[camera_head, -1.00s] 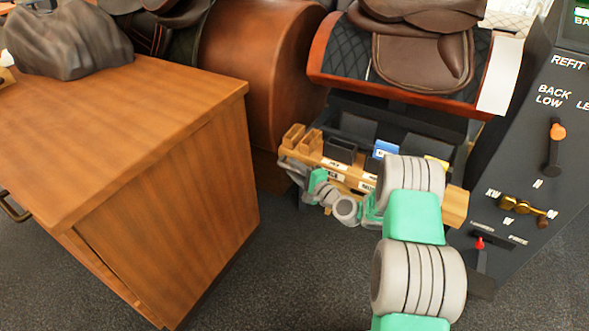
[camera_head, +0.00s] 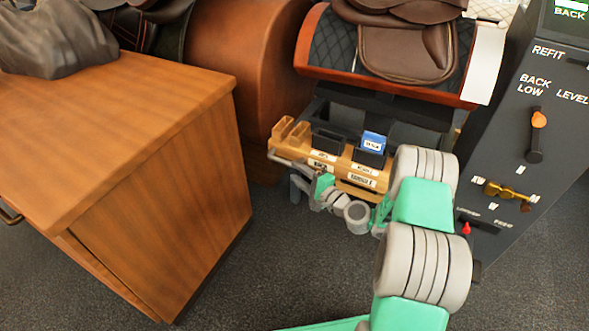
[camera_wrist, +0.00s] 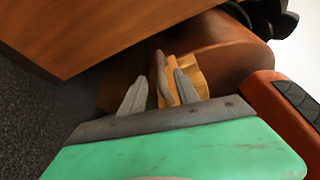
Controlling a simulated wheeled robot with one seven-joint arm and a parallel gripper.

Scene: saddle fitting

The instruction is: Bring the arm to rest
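My arm reaches in from the bottom of the head view, with grey ringed joints and green links. It bends down beside a wooden rack (camera_head: 345,172) with dark compartments and white labels. My gripper (camera_head: 298,186) is at the rack's left end, small and partly hidden there. In the wrist view, the two grey fingers of my gripper (camera_wrist: 160,92) stand apart. A light wooden piece (camera_wrist: 190,72) and a grey-brown bar show between and beyond them. I cannot tell whether the fingers touch either. Nothing is clearly held.
A brown saddle (camera_head: 405,50) rests on a stand behind the rack. A dark console (camera_head: 520,130) with levers is close on the right. Open floor (camera_head: 270,270) lies in front.

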